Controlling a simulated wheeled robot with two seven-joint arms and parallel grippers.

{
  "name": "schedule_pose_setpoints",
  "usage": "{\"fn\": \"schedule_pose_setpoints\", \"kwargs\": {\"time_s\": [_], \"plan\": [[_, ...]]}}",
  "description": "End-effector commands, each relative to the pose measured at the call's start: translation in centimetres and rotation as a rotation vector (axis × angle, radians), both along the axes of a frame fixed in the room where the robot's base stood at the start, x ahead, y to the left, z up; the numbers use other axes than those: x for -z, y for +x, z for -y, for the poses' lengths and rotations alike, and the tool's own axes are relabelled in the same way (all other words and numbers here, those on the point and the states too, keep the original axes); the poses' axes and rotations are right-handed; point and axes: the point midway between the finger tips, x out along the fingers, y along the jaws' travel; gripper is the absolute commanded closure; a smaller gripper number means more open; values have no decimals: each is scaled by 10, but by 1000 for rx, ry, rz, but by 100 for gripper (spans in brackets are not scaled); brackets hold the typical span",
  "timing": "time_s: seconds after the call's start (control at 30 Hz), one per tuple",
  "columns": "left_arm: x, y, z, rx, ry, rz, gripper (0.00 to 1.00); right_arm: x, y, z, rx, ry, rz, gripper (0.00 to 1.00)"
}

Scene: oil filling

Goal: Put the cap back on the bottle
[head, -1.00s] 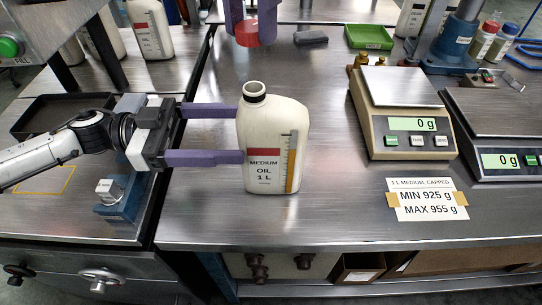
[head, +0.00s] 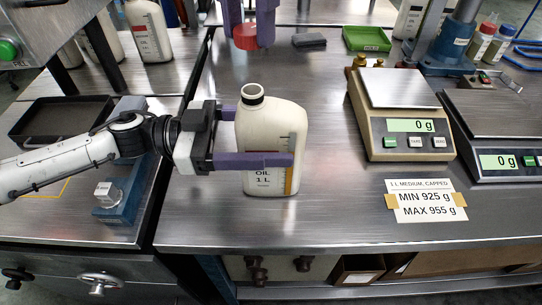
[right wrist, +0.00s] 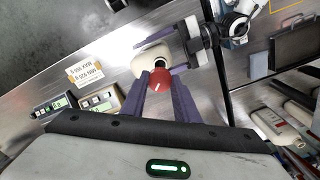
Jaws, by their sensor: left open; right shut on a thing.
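The open-necked white oil bottle (head: 268,125) stands upright on the steel table, its dark-rimmed mouth uncovered; it also shows in the right wrist view (right wrist: 146,66). My left gripper (head: 262,140) is open, its purple fingers on either side of the bottle. The front finger crosses the label; the rear finger is mostly hidden behind the bottle, so contact cannot be told. My right gripper (head: 248,22) is shut on the red cap (head: 246,42), at the top of the head view, beyond the bottle. In the right wrist view the cap (right wrist: 160,80) sits between the fingertips.
A beige scale (head: 405,115) reading 0 g and a second scale (head: 495,125) stand to the right. A paper sign (head: 426,202) lies in front of them. A green tray (head: 368,38) and a dark block (head: 309,39) lie behind. Table right of the bottle is clear.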

Motion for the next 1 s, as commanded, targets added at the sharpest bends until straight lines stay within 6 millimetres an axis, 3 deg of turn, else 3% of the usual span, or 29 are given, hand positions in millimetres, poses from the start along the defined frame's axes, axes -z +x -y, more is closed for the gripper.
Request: {"fn": "schedule_pose_setpoints", "kwargs": {"time_s": [0.1, 0.47, 0.57, 0.83, 1.0], "plan": [[0, 0, 0, 0, 0, 0, 29, 0, 0, 0, 0, 0, 0, 93], [0, 0, 0, 0, 0, 0, 90, 0, 0, 0, 0, 0, 0, 93], [0, 0, -1, 0, 0, 0, 92, 3, 0, 0, 0, 0, -1, 93], [0, 0, -1, 0, 0, 0, 92, 41, -2, 0, -2, 1, 0, 93], [0, 0, -1, 0, 1, 0, 92, 50, -2, -1, 1, 3, 3, 93]]}}
